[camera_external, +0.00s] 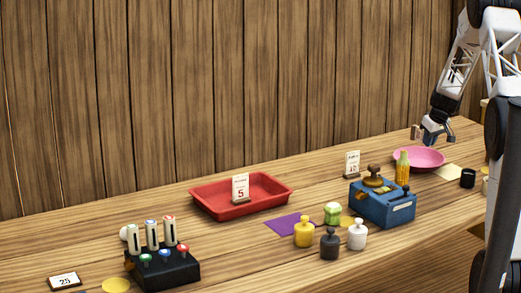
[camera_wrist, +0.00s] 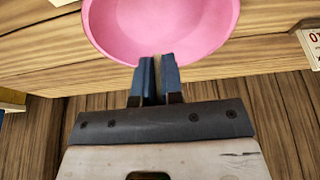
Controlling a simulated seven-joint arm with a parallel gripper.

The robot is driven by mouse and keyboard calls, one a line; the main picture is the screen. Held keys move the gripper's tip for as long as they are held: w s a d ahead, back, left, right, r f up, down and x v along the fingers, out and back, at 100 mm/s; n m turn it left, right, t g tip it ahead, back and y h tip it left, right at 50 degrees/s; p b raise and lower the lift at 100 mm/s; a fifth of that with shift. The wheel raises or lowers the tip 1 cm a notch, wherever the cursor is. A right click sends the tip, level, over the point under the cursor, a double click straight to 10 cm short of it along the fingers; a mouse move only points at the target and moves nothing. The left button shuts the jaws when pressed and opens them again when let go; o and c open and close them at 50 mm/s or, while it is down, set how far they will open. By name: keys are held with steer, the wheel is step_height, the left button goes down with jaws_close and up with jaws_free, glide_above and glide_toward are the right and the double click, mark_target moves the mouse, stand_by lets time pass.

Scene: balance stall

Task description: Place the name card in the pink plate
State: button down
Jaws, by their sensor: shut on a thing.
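The pink plate (camera_external: 419,158) stands on the counter at the right. It also fills the top of the wrist view (camera_wrist: 172,35). In the wrist view, my gripper's blue fingers (camera_wrist: 159,68) are close together over the plate's rim. They are shut on a thin pale thing, which appears to be the name card (camera_wrist: 158,63) seen edge-on. Its face is hidden and no writing on it can be read.
A printed card (camera_wrist: 312,44) stands at the wrist view's right edge. In the external view, a yellow-green bottle (camera_external: 403,168), a blue box (camera_external: 381,207) and a black cup (camera_external: 468,178) stand near the plate. A red tray (camera_external: 209,203) holding a card lies farther left.

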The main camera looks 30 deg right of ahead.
steer(key=shift+f, duration=3.4)
steer(key=c, duration=1.2)
jaws_free()
steer(key=shift+o, duration=0.2)
steer(key=shift+r, duration=3.4)
steer(key=shift+r, duration=0.1)
